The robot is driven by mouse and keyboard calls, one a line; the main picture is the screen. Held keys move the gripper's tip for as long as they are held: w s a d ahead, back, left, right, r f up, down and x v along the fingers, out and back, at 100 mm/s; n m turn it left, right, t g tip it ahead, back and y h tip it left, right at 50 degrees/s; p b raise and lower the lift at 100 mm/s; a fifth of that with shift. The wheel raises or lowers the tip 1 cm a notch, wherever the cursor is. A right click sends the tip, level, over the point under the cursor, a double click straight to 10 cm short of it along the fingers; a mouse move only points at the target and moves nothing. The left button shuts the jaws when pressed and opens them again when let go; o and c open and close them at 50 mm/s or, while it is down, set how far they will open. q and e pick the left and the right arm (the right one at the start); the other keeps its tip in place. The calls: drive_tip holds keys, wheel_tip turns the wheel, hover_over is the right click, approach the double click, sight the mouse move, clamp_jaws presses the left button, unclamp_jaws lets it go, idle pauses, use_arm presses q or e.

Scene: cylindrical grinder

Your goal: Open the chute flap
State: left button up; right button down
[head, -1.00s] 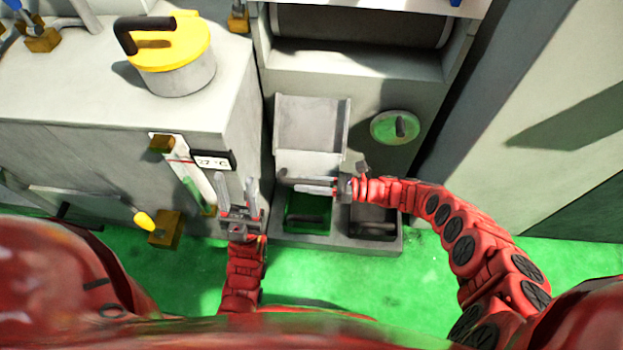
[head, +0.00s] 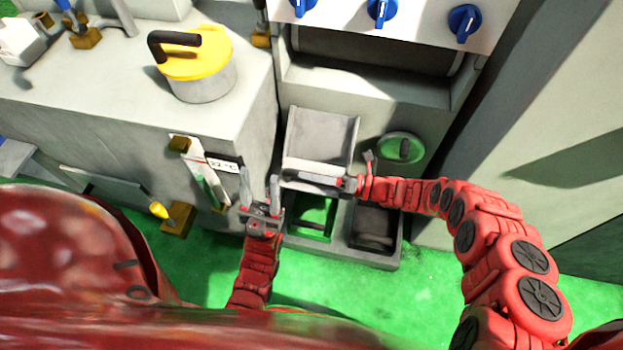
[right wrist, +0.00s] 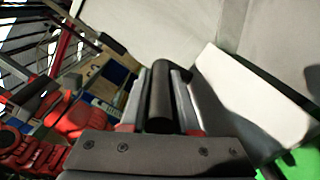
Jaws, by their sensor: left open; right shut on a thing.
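The chute (head: 320,135) is a grey open-topped trough on the front of the machine. Its light flap (head: 312,166) shows as a narrow strip at the chute's lower end. My right gripper (head: 318,181) lies across the flap's lower edge. In the right wrist view its fingers (right wrist: 160,95) are shut on a black bar handle (right wrist: 158,88), beside a pale panel (right wrist: 255,95) that looks like the flap. My left gripper (head: 259,190) is open and empty, pointing up, left of the chute and apart from it.
A green round lid (head: 401,148) is right of the chute. A grey cabinet (head: 100,125) with a yellow-lidded pot (head: 200,75) stands left. Blue knobs (head: 382,12) are above.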

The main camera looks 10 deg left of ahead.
drive_tip(key=shift+w+r, duration=0.4)
drive_tip(key=shift+r, duration=0.15)
drive_tip(key=c, duration=0.7)
unclamp_jaws()
drive_tip(key=shift+o, duration=0.2)
drive_tip(key=d, duration=1.7)
drive_tip(key=shift+d, duration=0.25)
